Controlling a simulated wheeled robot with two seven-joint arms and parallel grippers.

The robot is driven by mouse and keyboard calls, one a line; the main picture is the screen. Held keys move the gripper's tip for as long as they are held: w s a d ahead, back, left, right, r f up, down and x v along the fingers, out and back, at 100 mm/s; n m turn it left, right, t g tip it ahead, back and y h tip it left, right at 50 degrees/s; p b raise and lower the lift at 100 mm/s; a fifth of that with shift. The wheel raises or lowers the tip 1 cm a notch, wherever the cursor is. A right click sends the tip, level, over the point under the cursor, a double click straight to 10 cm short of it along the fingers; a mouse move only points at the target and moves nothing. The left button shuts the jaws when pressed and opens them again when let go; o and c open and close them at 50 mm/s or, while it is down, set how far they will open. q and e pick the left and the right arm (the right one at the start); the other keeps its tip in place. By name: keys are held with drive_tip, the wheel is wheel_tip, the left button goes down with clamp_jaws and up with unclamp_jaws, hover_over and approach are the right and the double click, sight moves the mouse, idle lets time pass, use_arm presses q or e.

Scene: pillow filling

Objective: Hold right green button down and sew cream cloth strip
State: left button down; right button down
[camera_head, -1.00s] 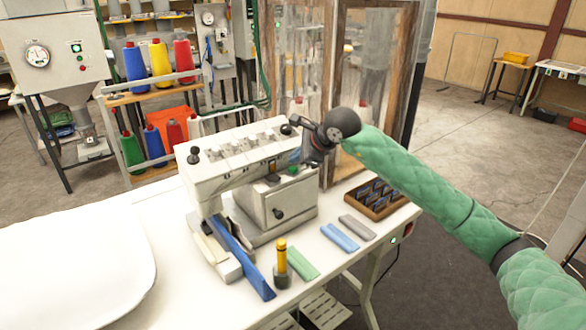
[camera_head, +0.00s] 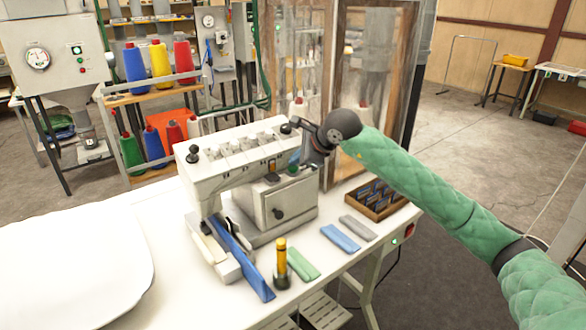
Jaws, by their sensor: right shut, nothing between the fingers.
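A white sewing machine (camera_head: 236,147) stands on the white table (camera_head: 165,272). A green button (camera_head: 293,169) is on the right of its base, with an orange light (camera_head: 272,166) to its left. My right gripper (camera_head: 298,158) is shut and empty, pointing down just above the green button; I cannot tell whether it touches it. A blue strip (camera_head: 243,261) lies slanted at the needle end of the machine. A narrow cream piece (camera_head: 204,229) shows beside it, partly hidden by the machine head; I cannot tell whether it is cloth. My left gripper is out of view.
A yellow-topped bottle (camera_head: 281,262) stands near the front edge. Green (camera_head: 303,264), blue (camera_head: 340,238) and grey (camera_head: 357,227) strips lie beside it. A wooden tray (camera_head: 372,208) is at the right. A large white padded shape (camera_head: 75,260) fills the left. Wood-framed panels stand behind.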

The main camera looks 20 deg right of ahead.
sight(297, 168)
drive_tip(key=shift+f+b, duration=0.55)
drive_tip(key=shift+b, duration=0.1)
idle(1.5)
drive_tip(key=shift+r, duration=0.1)
idle(1.3)
drive_tip(key=shift+r, duration=0.9)
drive_tip(key=shift+r+p, duration=0.4)
drive_tip(key=shift+r, duration=2.1)
